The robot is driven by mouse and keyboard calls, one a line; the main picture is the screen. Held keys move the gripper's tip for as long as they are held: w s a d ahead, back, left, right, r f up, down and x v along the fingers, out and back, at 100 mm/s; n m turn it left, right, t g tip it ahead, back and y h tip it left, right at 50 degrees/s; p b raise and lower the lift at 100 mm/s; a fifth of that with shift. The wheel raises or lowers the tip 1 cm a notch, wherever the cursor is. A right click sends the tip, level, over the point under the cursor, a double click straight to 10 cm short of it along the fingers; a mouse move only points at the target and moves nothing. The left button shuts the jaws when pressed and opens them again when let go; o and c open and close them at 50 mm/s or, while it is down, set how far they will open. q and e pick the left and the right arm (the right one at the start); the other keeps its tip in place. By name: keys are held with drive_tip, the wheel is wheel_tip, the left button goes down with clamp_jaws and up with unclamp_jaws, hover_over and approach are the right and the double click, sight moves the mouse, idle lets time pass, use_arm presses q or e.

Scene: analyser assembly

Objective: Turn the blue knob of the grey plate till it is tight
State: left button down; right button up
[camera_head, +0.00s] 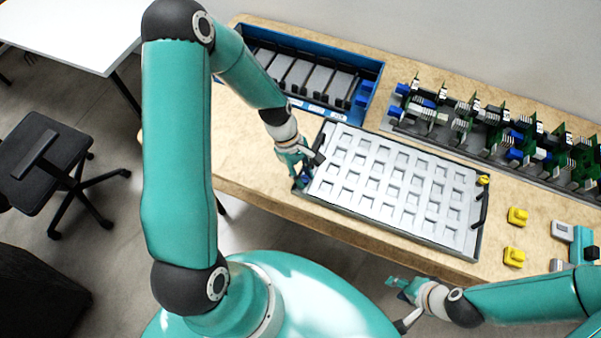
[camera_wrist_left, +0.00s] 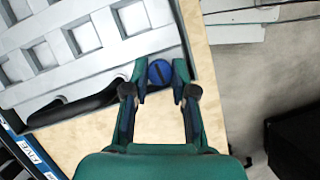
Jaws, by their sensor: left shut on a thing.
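The grey plate (camera_head: 375,195) with rows of square pockets lies on the wooden table; part of it shows in the left wrist view (camera_wrist_left: 55,55). The blue knob (camera_wrist_left: 160,74) sits at the plate's corner, with a dark slot across its top. My left gripper (camera_wrist_left: 161,80) is shut on the blue knob, one finger on each side. In the head view the left gripper (camera_head: 300,178) is at the plate's left corner and mostly hides the knob. My right gripper (camera_head: 395,302) hangs off the table's front edge, away from the plate; its finger opening is too small to judge.
A blue crate (camera_head: 375,80) with grey parts stands behind. A rack of green boards (camera_head: 470,125) is at the back right. Yellow pieces (camera_head: 517,216) lie right of the plate.

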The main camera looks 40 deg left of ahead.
use_arm(q)
drive_tip(key=shift+s+d+m, duration=0.1)
drive_tip(key=shift+s+m, duration=0.05)
drive_tip(key=shift+m, duration=0.15)
drive_tip(key=c, duration=1.2)
unclamp_jaws()
drive_tip(key=shift+r, duration=0.3)
drive_tip(key=v, duration=1.1)
drive_tip(key=shift+r, duration=0.1)
